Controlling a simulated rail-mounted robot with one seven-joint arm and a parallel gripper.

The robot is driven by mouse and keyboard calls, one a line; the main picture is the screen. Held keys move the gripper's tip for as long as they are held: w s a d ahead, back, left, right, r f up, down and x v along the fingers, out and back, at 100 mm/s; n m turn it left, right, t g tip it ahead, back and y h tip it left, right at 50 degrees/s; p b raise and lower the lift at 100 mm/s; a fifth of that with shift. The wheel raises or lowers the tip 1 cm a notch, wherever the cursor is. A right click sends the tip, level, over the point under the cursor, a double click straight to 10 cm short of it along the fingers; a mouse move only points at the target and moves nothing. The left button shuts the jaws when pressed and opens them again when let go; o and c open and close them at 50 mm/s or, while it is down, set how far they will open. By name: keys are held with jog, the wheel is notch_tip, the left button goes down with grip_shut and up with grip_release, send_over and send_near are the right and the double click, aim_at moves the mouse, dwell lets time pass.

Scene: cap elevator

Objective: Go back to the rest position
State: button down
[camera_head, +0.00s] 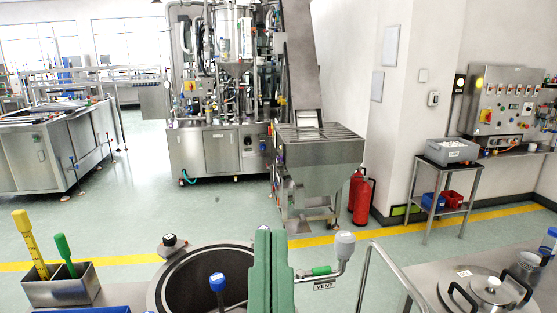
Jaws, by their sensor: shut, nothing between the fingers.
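My gripper (271,240) shows at the bottom centre as two upright green fingers lying side by side. It is shut, with nothing seen between the fingers. It stands in front of the right rim of a round steel vessel with a dark opening (195,277). The rest of my arm is below the frame. The steel cap elevator hopper (320,150), with its inclined chute rising behind it, stands on the floor farther back, well apart from my gripper.
A pipe marked VENT (322,285) and a curved rail (362,262) are right of my gripper. A blue-topped knob (217,283) is left of it. A steel holder (62,290) with yellow and green handles is lower left. A lidded pot (490,290) is lower right. Floor beyond is open.

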notch_tip(320, 180, up, 34)
jog(key=p, duration=3)
jog(key=shift+w, duration=0.15)
jog(key=shift+a+f, duration=0.1)
